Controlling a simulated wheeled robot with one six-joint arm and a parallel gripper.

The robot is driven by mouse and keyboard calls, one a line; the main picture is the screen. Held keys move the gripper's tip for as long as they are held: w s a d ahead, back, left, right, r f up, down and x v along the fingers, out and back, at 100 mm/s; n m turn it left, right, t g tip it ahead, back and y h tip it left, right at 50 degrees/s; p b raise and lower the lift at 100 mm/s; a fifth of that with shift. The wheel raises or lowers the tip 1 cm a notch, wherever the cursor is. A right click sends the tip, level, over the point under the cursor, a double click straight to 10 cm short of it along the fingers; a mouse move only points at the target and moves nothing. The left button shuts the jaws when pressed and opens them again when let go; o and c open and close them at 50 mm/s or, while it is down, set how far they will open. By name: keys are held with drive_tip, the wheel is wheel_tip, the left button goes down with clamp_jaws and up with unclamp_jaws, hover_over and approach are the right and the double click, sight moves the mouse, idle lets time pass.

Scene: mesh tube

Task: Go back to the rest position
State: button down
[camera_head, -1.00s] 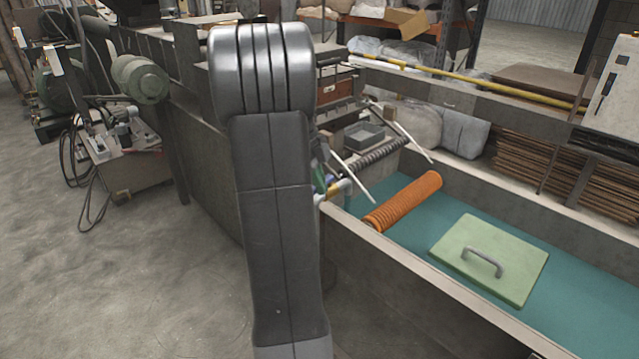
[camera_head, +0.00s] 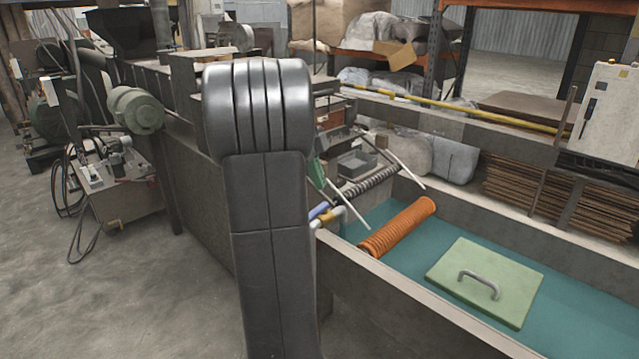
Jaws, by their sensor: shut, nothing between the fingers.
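My gripper is not in view; my dark grey arm link (camera_head: 268,240) stands upright in the middle, with its ribbed, shiny joint (camera_head: 258,105) at the top. The arm covers part of the scene behind it. The ribbed orange mesh tube (camera_head: 398,228) lies slanted on the teal bottom of the long trough (camera_head: 345,270). A pale green board (camera_head: 490,265) with a grey handle lies flat to its right.
A grey control box (camera_head: 606,108) stands at the far right, near a long yellow bar (camera_head: 470,105). A machine with a green motor (camera_head: 137,108) and cables stands at the left. The concrete floor (camera_head: 130,290) at lower left is clear.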

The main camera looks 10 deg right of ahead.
drive_tip(key=shift+f, duration=0.15)
drive_tip(key=w+d+f+n+t+p, duration=0.2)
drive_tip(key=d+f+n+t+p, duration=0.2)
drive_tip(key=d+f+n, duration=0.3)
wheel_tip(320, 180, down, 2)
drive_tip(key=n+p, duration=0.1)
drive_tip(key=n, duration=0.4)
drive_tip(key=shift+d+n, duration=0.15)
drive_tip(key=shift+n, duration=0.15)
idle(0.4)
drive_tip(key=shift+f, duration=0.1)
idle(0.4)
